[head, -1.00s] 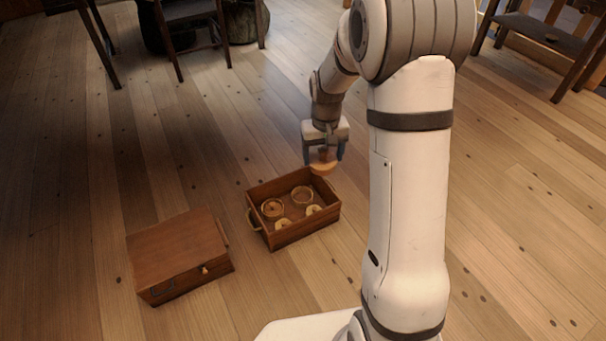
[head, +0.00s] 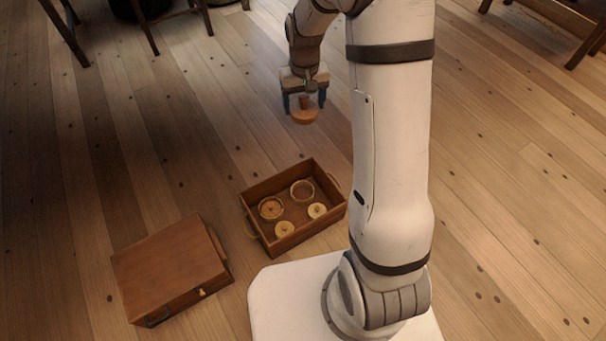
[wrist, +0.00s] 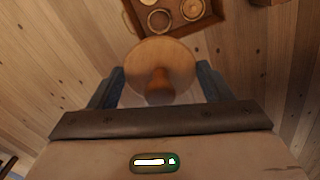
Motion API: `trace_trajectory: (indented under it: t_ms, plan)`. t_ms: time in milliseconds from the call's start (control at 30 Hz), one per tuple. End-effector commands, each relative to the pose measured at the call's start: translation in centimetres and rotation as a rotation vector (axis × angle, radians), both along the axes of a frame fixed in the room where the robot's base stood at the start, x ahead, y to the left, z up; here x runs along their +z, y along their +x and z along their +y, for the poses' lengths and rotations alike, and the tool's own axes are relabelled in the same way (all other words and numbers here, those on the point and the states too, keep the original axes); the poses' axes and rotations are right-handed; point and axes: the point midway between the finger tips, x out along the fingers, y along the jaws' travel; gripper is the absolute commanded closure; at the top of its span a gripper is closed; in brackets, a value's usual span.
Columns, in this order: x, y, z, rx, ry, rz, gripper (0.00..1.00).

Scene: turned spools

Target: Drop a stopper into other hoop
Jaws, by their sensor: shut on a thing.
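My gripper (head: 304,100) is shut on a stopper (head: 304,116), a round wooden disc with a knob. In the wrist view the stopper (wrist: 160,60) hangs between the fingers. Two hoops stand in the wooden tray (head: 258,239). The left hoop (head: 271,218) looks filled by a disc with a small knob. The right hoop (head: 302,200) looks empty, with the dark tray floor inside.
Two pale knobbed discs (head: 284,229) (head: 317,210) lie in the tray's near half. The tray has walls and rope-like end handles. A closed wooden case (head: 168,270) lies to its left. Chair and table legs stand at the back. The plank floor around is clear.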

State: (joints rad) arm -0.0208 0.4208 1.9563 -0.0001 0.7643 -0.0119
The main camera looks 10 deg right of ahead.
Motion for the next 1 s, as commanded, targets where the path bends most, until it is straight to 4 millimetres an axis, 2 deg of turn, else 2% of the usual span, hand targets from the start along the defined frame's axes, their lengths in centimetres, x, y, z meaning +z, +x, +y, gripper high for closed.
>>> trace_trajectory:
  t_ms: [233,367,467,700,833,1000]
  plan:
    - [-0.5,0.3,-0.8,-0.017,0.000,0.001,0.52]
    - [-3.1,1.5,-1.0,-0.015,0.000,0.006,0.52]
    - [-6.8,3.1,-1.1,-0.009,0.000,0.008,0.52]
    - [-18.4,6.2,-1.3,0.016,0.001,0.010,0.52]
    - [-25.1,6.9,-1.3,0.031,0.001,0.008,0.52]
    - [-33.8,6.5,-1.4,0.049,0.001,0.007,0.52]
